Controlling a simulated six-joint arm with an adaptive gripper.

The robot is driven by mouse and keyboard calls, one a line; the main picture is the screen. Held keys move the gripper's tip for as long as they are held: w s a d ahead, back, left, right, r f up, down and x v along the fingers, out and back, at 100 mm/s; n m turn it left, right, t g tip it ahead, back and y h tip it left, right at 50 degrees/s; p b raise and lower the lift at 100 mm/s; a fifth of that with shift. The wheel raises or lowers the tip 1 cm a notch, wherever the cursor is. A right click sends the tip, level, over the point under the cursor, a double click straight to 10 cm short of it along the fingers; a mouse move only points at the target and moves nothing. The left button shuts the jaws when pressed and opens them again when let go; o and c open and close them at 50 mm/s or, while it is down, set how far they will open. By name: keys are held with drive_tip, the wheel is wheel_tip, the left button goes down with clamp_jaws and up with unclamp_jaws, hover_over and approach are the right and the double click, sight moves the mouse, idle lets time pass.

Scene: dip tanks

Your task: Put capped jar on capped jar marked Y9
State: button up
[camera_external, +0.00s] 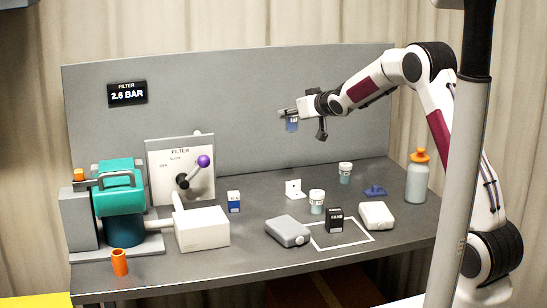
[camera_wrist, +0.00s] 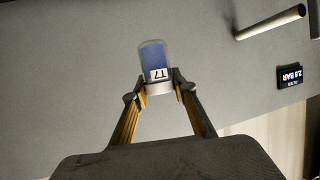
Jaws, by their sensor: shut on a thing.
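My gripper (camera_external: 289,113) is shut on a capped jar (camera_external: 292,126) and holds it high above the table, in front of the grey back panel. In the wrist view the fingertips (camera_wrist: 160,90) grip the held jar (camera_wrist: 154,57) at its pale cap. This jar is clear with blue contents and a label that seems to read T7. Two white-capped jars stand upright on the table, one nearer the front (camera_external: 316,203) and one farther back (camera_external: 345,173). Their labels are too small to read, so I cannot tell which is marked Y9.
A grey box (camera_external: 287,232), a black box (camera_external: 336,220) by a white outlined square (camera_external: 350,241), and a white box (camera_external: 376,215) lie near the front jar. A white bracket (camera_external: 293,189), blue piece (camera_external: 375,191) and orange-capped bottle (camera_external: 417,182) stand around. Filter equipment (camera_external: 122,204) fills the left.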

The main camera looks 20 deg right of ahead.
drive_tip(key=s+d+r, duration=0.3)
drive_tip(key=s+d, duration=0.1)
drive_tip(key=n+g+y, duration=0.2)
drive_tip(key=n+y, duration=0.2)
drive_tip(key=y, duration=0.1)
hover_over(317, 192)
wheel_tip(317, 192, down, 4)
drive_tip(key=shift+w+f+h, duration=0.1)
drive_tip(key=shift+f+h, duration=0.1)
drive_tip(key=shift+h, duration=0.2)
drive_tip(key=shift+f, duration=3.15)
drive_tip(key=shift+f, duration=1.85)
